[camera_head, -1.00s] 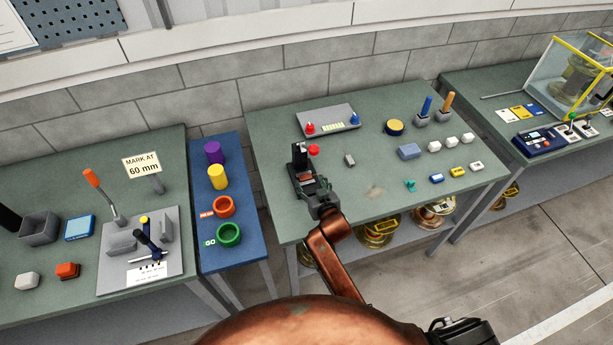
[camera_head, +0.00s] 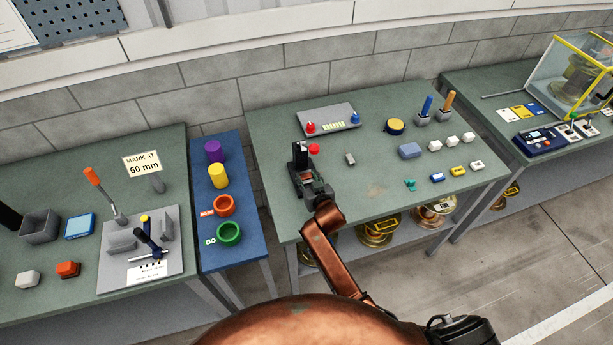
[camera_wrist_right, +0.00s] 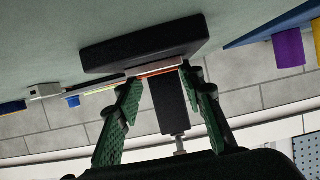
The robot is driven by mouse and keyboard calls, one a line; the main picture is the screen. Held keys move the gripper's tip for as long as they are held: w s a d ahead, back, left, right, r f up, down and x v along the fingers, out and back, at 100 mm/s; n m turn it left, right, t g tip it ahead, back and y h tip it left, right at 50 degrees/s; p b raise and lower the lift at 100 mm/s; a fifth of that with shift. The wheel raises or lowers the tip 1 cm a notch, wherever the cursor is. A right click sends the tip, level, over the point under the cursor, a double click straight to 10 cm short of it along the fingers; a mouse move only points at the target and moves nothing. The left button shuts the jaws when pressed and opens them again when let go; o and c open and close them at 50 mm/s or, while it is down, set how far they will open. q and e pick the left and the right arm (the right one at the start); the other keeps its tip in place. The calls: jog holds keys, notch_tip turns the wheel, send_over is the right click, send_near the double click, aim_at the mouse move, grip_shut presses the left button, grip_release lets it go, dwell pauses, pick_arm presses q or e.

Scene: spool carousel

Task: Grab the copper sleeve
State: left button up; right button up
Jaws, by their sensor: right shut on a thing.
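The copper sleeve (camera_wrist_right: 156,71) shows as a thin orange-copper strip between my right fingertips in the right wrist view. My right gripper (camera_wrist_right: 160,82) is shut on it, with one green finger pad at each side. In the head view my right gripper (camera_head: 310,183) is at the left part of the middle table, over a black fixture (camera_head: 299,153) with an upright block. The fixture's dark base (camera_wrist_right: 145,45) is right beside the sleeve in the wrist view. Most of the sleeve is hidden. My left gripper is not in view.
The middle table (camera_head: 365,190) also holds a red knob (camera_head: 314,149), a small grey block (camera_head: 350,159), a grey panel (camera_head: 328,120) behind and several small parts at right. A blue stand (camera_head: 208,177) with coloured rings and cylinders is at left, across a narrow gap.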

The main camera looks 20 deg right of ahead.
jog(key=shift+c, duration=1.2)
